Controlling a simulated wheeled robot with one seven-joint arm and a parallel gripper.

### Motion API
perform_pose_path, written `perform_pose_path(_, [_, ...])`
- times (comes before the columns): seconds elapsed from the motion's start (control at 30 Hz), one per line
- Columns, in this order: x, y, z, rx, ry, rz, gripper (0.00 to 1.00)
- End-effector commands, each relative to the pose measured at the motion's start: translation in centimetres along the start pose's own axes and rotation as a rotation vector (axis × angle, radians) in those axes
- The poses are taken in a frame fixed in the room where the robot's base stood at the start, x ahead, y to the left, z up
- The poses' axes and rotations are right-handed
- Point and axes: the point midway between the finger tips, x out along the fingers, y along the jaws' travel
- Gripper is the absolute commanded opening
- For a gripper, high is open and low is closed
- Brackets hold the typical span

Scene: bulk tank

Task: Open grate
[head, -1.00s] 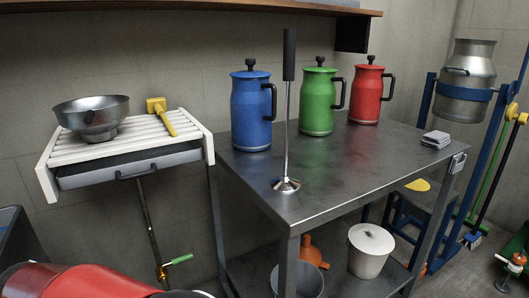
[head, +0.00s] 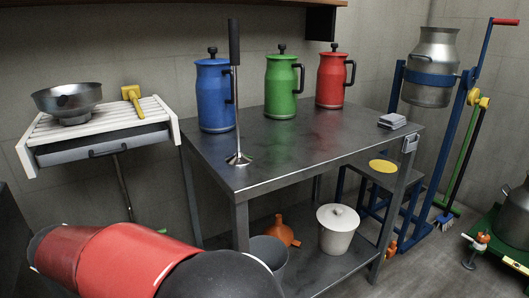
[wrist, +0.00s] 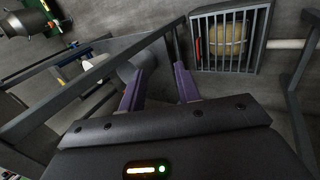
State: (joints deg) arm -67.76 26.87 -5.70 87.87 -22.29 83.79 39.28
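The grate (wrist: 202,46) shows in the wrist view at the upper right, a grey frame with upright bars. It looks shut, with a round tan thing (wrist: 229,40) and a small red thing behind its bars. My gripper (wrist: 159,70) is in the wrist view, with two purple fingers apart and nothing between them. The fingers are left of the grate and below it in the picture, not touching it. The grate and the gripper are not in the head view, where only my red arm shows at the bottom.
A steel table (head: 290,160) holds blue (head: 214,95), green (head: 281,88) and red (head: 331,80) jugs. Below it are a white lidded pot (head: 337,232), an orange funnel (head: 281,232) and a grey bucket (head: 268,254). A pale pipe (wrist: 287,44) adjoins the grate; grey rails cross the wrist view.

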Motion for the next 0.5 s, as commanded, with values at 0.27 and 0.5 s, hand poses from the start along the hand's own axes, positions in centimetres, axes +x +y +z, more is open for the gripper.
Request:
perform_pose_path(0.27, [1.2, 8.1, 0.8, 0.069, -0.023, -0.121, 0.33])
perform_pose_path(0.5, [3.2, 18.3, 5.0, 0.185, 0.001, -0.282, 0.33])
